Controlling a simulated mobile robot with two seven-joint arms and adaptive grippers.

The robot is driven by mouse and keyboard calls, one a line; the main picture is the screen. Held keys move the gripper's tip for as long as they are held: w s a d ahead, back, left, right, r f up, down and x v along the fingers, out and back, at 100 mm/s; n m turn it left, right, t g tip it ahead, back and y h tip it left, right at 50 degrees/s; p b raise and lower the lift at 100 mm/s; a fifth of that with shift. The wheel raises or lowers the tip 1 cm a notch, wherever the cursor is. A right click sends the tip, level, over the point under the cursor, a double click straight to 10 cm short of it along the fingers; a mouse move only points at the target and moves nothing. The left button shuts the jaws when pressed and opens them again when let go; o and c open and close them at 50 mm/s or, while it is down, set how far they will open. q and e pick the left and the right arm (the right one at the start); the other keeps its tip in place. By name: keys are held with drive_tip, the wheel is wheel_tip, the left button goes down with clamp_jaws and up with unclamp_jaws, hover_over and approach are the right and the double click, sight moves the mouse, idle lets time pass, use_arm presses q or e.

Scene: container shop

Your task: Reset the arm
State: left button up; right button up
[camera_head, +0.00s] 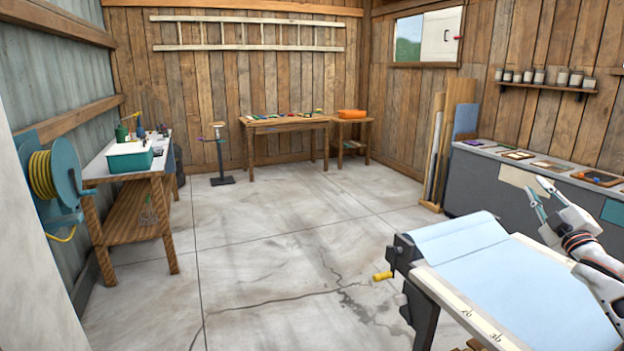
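My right arm (592,262) comes in from the right edge, white with dark and orange-red bands. It is raised over the far right side of the bench with the light blue sheet. My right gripper (536,187) points up and to the left, its two fingers spread with a gap between them. Nothing shows between the fingers. It appears in front of the grey counter; I cannot tell the exact distance. My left arm and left gripper are not in view.
A bench with a light blue sheet (510,285) and a yellow-handled crank (382,276) is at the front right. A grey counter (480,185) lines the right wall. A workbench (131,205) and hose reel (57,180) stand left. The middle concrete floor (270,240) is clear.

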drive_tip(key=d+f+m+g+h, duration=0.3)
drive_tip(key=d+f+m, duration=0.2)
drive_tip(key=f+m, duration=0.1)
drive_tip(key=s+a+f+n+g+y, duration=0.15)
drive_tip(key=s+a+f, duration=0.25)
drive_tip(key=a+f, duration=0.45)
drive_tip(key=s+a+f+g+y, duration=0.15)
drive_tip(key=s+a+f, duration=0.35)
drive_tip(key=f, duration=0.6)
drive_tip(key=s+a+f+y, duration=0.2)
drive_tip(key=a+f, duration=0.6)
drive_tip(key=f, duration=0.1)
drive_tip(key=s+a+f+g+y, duration=0.1)
drive_tip(key=s+a+f, duration=0.4)
drive_tip(key=s, duration=0.5)
drive_tip(key=s+a+f+m+g, duration=0.1)
drive_tip(key=s+a+f+g, duration=0.1)
drive_tip(key=s+a+f, duration=0.3)
drive_tip(key=s+a+f+m+g+y, duration=0.1)
drive_tip(key=s+a+f, duration=0.4)
drive_tip(key=s+a, duration=0.6)
drive_tip(key=s, duration=0.5)
drive_tip(key=shift+s+a+f+g+y, duration=0.15)
drive_tip(key=shift+s+a+g+y, duration=0.05)
drive_tip(key=shift+a+g+y, duration=0.15)
